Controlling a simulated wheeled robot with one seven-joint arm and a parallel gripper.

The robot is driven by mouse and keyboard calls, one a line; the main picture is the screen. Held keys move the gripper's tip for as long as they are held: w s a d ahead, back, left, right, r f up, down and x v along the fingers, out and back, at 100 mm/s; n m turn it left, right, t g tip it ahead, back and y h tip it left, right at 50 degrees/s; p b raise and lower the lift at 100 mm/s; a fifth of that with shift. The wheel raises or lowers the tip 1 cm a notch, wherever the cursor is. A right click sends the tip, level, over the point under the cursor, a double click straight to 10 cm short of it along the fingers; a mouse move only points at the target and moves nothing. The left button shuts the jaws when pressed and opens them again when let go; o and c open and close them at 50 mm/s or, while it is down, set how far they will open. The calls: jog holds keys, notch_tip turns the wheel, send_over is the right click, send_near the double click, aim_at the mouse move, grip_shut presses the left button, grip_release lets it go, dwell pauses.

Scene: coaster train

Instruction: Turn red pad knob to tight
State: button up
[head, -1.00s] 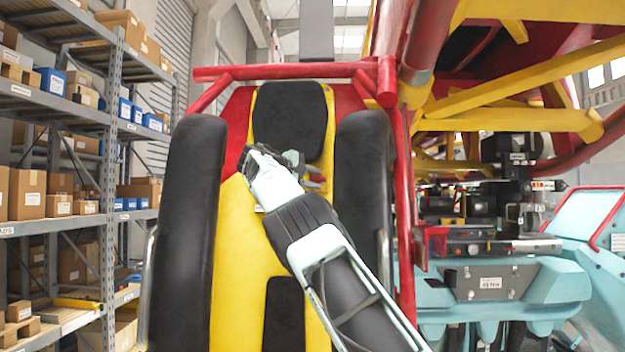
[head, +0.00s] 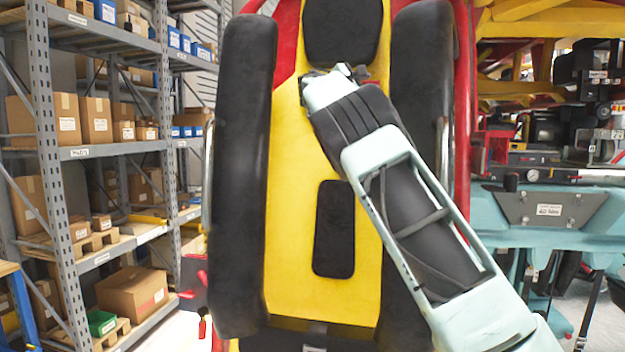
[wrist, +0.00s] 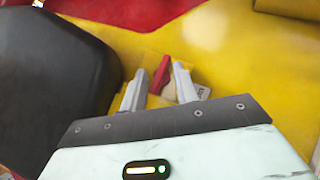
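The red knob (wrist: 160,76) shows in the wrist view as a narrow red piece against the yellow panel (wrist: 225,50). My gripper (wrist: 160,78) has its two grey fingers spread, one on each side of the knob. Small gaps seem to show beside it, and I cannot tell if either finger touches it. A small white label (wrist: 202,91) lies partly behind the right finger. In the head view, my gripper (head: 340,72) is at the upper part of the yellow seat back (head: 300,230), just below the black headrest (head: 342,30).
Long black pads (head: 240,170) flank the seat back; one black pad (wrist: 50,75) is close left of my gripper in the wrist view. Shelves with boxes (head: 135,290) stand at left. Teal machinery (head: 545,210) is at right.

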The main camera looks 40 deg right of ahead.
jog(key=a+f+n+b, duration=0.1)
jog(key=a+f+b, duration=0.2)
jog(key=a+b, duration=0.4)
notch_tip(320, 180, down, 12)
jog(key=s+a+n+t+y+b, duration=0.1)
jog(key=s+a+n+t+y, duration=0.15)
jog(key=n+t+y, duration=0.35)
jog(key=s+a+f+n+t+y+b, duration=0.1)
jog(key=a+f+n+y, duration=0.1)
jog(key=a, duration=0.4)
jog(key=s+a+f+n+t+y+b, duration=0.1)
jog(key=a+f+y, duration=0.2)
jog(key=a, duration=0.4)
jog(key=shift+f+n+y, duration=0.35)
jog(key=shift+n+y, duration=0.05)
jog(key=shift+y, duration=0.2)
jog(key=shift+a, duration=0.1)
